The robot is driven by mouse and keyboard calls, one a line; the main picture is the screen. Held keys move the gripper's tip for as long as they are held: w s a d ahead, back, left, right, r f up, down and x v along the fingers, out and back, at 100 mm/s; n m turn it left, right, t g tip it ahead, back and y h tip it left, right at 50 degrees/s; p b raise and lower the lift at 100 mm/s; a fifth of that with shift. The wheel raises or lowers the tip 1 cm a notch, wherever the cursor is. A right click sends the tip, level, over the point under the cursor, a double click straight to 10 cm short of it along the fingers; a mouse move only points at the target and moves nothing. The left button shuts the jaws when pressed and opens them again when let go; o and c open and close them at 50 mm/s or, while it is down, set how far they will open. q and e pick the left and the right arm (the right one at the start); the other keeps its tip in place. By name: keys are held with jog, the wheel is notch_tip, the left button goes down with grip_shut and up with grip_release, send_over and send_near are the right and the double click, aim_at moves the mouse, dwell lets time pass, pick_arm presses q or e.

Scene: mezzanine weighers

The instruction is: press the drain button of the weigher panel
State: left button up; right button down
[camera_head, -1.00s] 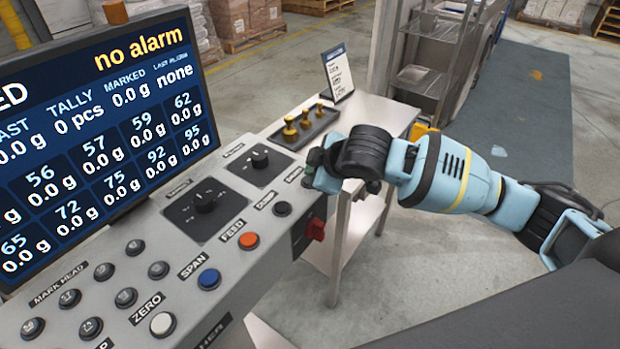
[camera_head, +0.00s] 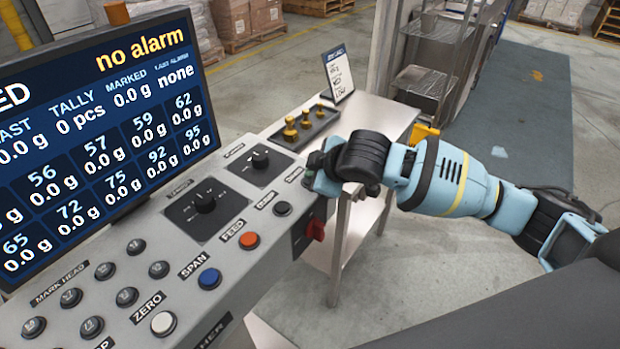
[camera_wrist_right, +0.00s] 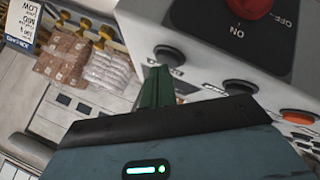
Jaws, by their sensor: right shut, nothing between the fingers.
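The weigher panel (camera_head: 225,262) slopes across the lower left of the head view. My right gripper (camera_head: 314,182) is over its far right corner, hiding the button beside the partly readable "DRAIN" label (camera_head: 294,174). In the right wrist view, the shut green fingers (camera_wrist_right: 157,85) hold nothing and point at a dark round button, the drain button (camera_wrist_right: 167,54). The fingertips are just short of it or at its edge; contact cannot be told. The dump button (camera_head: 282,208) is the neighbouring one; it also shows in the wrist view (camera_wrist_right: 240,87). My left gripper is not in view.
The orange feed button (camera_head: 249,240), blue span button (camera_head: 209,279) and white zero button (camera_head: 163,323) follow along the panel. A red switch (camera_head: 316,229) is on its end face. A metal table (camera_head: 371,121) with a tray of yellow-topped weights (camera_head: 288,136) stands behind.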

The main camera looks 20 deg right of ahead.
jog(key=shift+f, duration=0.3)
jog(key=shift+r, duration=0.1)
dwell(0.3)
jog(key=shift+r, duration=0.8)
jog(key=shift+r, duration=2.55)
